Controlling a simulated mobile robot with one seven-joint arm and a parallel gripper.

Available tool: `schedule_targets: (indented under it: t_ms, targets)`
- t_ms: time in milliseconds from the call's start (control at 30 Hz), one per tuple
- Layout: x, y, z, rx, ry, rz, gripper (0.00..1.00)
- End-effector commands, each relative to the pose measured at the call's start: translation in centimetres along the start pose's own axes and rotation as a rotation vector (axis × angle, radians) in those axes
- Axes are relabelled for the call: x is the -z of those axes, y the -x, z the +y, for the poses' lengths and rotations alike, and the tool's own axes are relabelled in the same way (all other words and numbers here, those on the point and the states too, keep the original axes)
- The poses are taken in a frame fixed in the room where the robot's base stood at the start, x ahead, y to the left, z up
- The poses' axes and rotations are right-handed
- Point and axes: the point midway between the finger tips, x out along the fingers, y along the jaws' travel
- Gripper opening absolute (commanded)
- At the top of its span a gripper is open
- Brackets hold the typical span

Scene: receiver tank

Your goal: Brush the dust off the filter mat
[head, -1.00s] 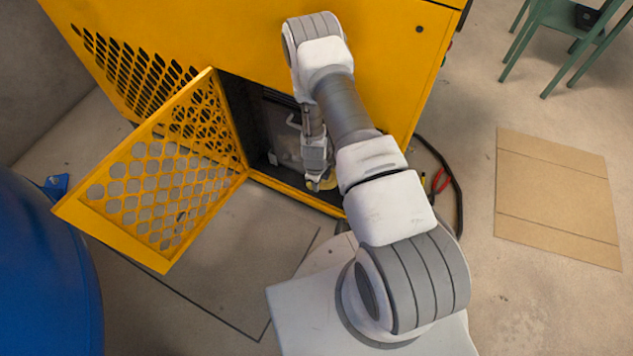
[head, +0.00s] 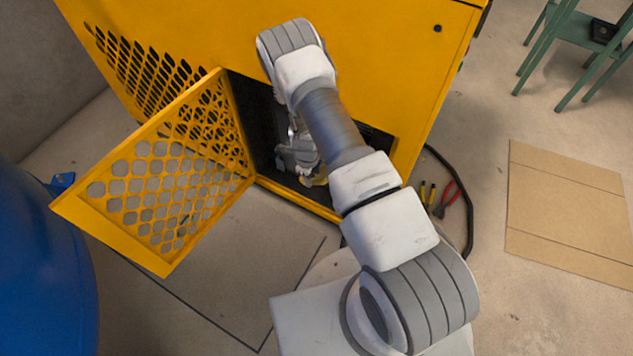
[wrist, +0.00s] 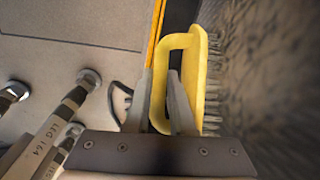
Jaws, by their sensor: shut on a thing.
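My gripper (wrist: 160,100) is shut on the handle of a yellow brush (wrist: 202,72) in the wrist view. The brush's grey bristles face right, toward a rough grey-brown surface (wrist: 265,70) that looks like the filter mat. The bristle tips are at or very near that surface; I cannot tell how firmly they touch. In the head view a bit of the yellow brush (head: 318,179) shows low inside the open bay of the yellow cabinet (head: 375,60). My arm hides much of the bay, and the mat cannot be made out there.
The perforated yellow door (head: 160,185) stands open to the left of the bay. A blue drum (head: 45,270) is at the far left. Pliers (head: 447,200) and a black hose (head: 468,215) lie right of the cabinet. Cardboard (head: 570,210) lies on the floor further right.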

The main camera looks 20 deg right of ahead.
Motion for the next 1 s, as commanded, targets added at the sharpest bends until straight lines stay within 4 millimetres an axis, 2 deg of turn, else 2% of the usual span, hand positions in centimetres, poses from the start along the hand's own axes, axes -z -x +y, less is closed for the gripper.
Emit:
schedule_targets:
  t_ms: [33, 167, 433, 667, 1000]
  targets:
    - [-0.6, 0.3, -1.8, 0.04, -0.003, -0.012, 0.0]
    - [-1.1, 0.3, -1.9, 0.039, -0.004, -0.013, 0.0]
    - [-3.4, 0.3, -1.9, 0.04, -0.003, -0.014, 0.0]
    - [-4.1, 0.4, -2.0, 0.038, -0.005, -0.013, 0.0]
    - [-6.8, 0.3, -2.0, 0.039, -0.002, -0.014, 0.0]
